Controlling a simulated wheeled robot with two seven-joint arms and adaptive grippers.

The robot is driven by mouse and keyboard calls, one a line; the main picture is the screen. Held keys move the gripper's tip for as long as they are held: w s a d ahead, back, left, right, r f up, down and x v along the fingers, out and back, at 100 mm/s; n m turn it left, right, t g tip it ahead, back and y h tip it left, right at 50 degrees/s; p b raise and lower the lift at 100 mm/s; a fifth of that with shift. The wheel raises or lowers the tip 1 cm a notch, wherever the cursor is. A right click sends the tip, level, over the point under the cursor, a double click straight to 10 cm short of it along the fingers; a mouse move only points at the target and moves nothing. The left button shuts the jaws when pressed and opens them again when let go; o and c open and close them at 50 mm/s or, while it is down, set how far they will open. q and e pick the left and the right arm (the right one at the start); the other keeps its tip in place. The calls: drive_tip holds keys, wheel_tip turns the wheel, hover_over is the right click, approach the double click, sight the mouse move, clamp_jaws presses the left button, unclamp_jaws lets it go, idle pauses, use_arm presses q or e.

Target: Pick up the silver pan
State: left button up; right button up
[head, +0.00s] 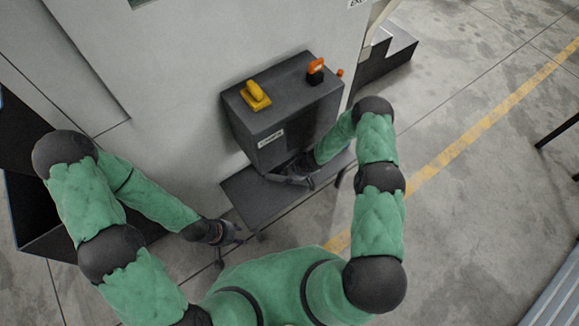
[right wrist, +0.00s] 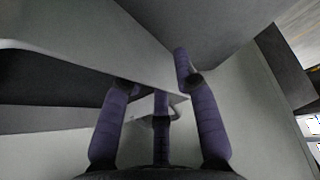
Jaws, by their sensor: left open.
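I cannot make out a silver pan with certainty in either view. My left gripper (head: 231,240) is open and empty, low in front of the pale machine and left of the dark shelf. My right gripper (head: 290,176) is at the front lower edge of the dark box, just above the shelf; my arm partly hides it. In the right wrist view, my right gripper's purple fingers (right wrist: 153,70) stand around the corner of a pale grey flat panel (right wrist: 110,45). I cannot tell whether they touch or grip it.
A dark grey box (head: 248,121) on the pale machine (head: 185,75) carries a yellow part (head: 255,96) and an orange-and-black part (head: 316,71). A dark shelf (head: 262,202) juts out below it. Dark steps (head: 388,55) stand at the upper right.

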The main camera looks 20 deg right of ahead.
drive_tip(key=shift+f, duration=0.2)
idle(0.5)
clamp_jaws()
